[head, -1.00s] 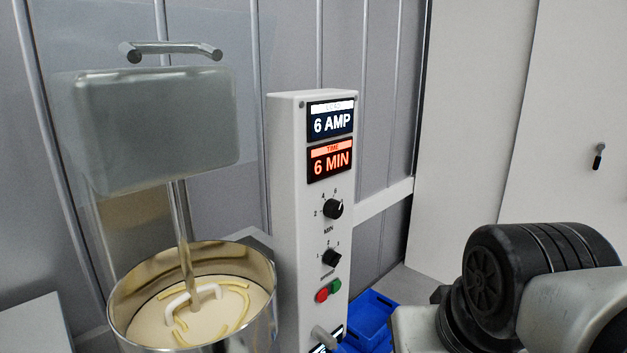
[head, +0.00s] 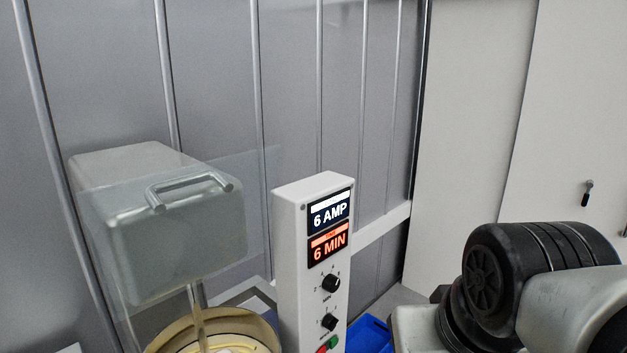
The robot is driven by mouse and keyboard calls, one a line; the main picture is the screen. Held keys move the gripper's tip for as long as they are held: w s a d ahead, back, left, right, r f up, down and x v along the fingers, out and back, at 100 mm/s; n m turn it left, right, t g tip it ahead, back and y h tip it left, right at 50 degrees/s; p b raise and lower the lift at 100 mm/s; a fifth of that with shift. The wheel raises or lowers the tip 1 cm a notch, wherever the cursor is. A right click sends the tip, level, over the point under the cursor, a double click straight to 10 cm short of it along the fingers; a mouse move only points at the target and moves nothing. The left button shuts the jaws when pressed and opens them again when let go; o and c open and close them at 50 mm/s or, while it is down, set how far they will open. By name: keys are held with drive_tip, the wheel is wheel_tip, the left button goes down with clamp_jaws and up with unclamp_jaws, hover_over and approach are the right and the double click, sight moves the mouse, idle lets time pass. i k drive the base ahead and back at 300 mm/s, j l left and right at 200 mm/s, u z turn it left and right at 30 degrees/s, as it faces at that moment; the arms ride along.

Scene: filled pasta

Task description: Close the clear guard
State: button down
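The clear guard (head: 262,190) is a faint see-through panel in the head view, at left. It stands in front of the grey mixer head (head: 150,255), high above the bowl. A grey bar handle (head: 190,188) is on the guard and shows against the mixer head. The metal bowl (head: 262,325) is at the bottom, cut off by the frame, with pale dough partly visible inside. The guard's full outline is hard to make out. My gripper is not in view; only a part of my arm shows at lower right.
A white control column (head: 290,250) stands right of the mixer, with displays reading 6 AMP and 6 MIN, knobs and buttons. A blue crate (head: 372,337) is behind it, low down. Grey wall panels and a white door (head: 570,120) form the background.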

sight(151, 193)
drive_tip(key=l+u, duration=0.15)
drive_tip(key=u, duration=1.05)
drive_tip(key=j+u, duration=0.2)
drive_tip(key=i+l, duration=0.05)
drive_tip(key=l, duration=0.05)
